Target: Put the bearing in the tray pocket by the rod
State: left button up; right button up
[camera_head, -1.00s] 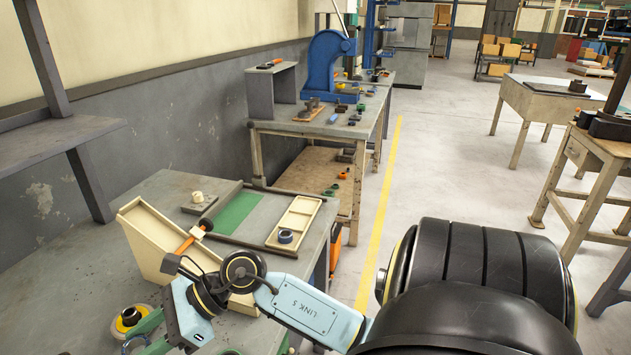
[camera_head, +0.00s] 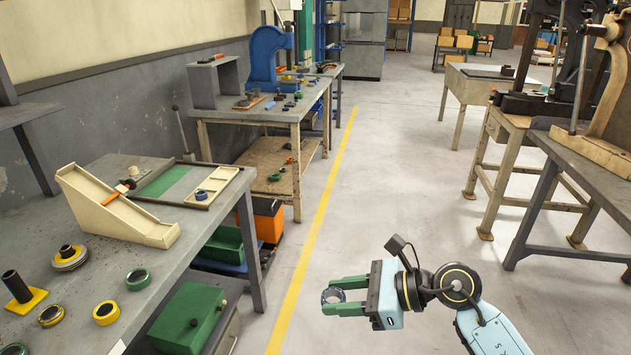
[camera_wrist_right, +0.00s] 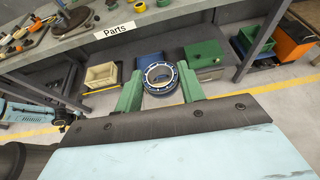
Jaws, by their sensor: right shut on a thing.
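The bearing, a dark blue and silver ring (camera_head: 325,297), is between the green fingers of my right gripper (camera_head: 333,296). The gripper is shut on it and holds it over the aisle floor, right of the near bench. The right wrist view shows the bearing (camera_wrist_right: 160,91) between the fingertips of the gripper (camera_wrist_right: 159,78), its hole facing the camera. The pale shallow tray (camera_head: 226,176) lies on the near bench, up and left of the gripper. A small dark ring (camera_head: 201,195) is in its near part. I cannot make out a rod in the tray.
A sloped cream chute (camera_head: 115,215) stands on the near bench left of the tray. Several rings and a black post on a yellow base (camera_head: 20,290) stand nearer. A green box (camera_head: 188,318) is beneath the bench edge. The aisle floor (camera_head: 370,190) is clear.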

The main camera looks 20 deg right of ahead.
aim_at(223, 175)
jog(key=z, duration=1)
jog(key=i, duration=2)
jog(key=u, duration=1.35)
jog(key=i, duration=0.85)
jog(key=u, duration=0.85)
